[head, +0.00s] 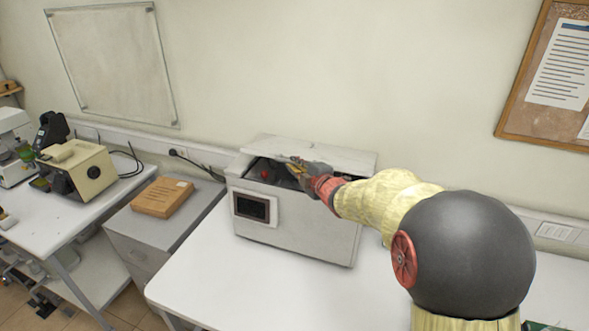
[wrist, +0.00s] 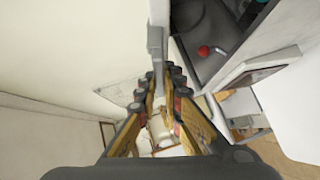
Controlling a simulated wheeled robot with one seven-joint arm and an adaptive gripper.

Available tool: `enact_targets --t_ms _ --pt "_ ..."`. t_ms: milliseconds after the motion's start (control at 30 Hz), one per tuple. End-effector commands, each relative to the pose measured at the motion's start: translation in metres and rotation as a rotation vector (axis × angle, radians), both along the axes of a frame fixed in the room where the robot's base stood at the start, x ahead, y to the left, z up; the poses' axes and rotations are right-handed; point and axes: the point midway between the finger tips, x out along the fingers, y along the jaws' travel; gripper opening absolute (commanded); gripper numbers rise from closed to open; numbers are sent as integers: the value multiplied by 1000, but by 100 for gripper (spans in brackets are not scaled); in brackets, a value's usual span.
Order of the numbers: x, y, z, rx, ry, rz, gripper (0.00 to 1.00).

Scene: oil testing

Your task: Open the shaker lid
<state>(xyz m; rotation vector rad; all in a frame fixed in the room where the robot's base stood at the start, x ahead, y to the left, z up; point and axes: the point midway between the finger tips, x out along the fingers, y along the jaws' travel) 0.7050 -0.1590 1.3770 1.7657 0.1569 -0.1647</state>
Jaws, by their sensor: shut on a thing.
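The shaker (head: 290,232) is a white box with a small dark screen on its front, standing on the white table. Its lid (head: 305,147) is tilted up at the front, with a dark gap under it. My gripper (head: 297,168) is at the lid's front edge. In the wrist view the fingertips (wrist: 160,73) are closed together at a grey bar-like part of the lid (wrist: 155,42). The dark inside with a red knob (wrist: 204,50) shows beside it. The exact contact is partly hidden by the fingers.
A grey cabinet with a brown box (head: 162,197) stands left of the table. Further left, a bench holds a beige instrument (head: 85,172). The wall is close behind the shaker. The white table's front left (head: 230,290) is clear.

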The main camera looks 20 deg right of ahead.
Motion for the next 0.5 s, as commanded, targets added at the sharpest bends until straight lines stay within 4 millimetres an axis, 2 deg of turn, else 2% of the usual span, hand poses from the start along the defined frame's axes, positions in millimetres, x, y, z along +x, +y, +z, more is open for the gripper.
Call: enact_targets --t_ms 33,267,500 --pt "3 -3 18 -3 -3 0 0" --pt "18 -18 67 -5 -5 0 0" --pt "45 -45 123 -5 -5 1 0"
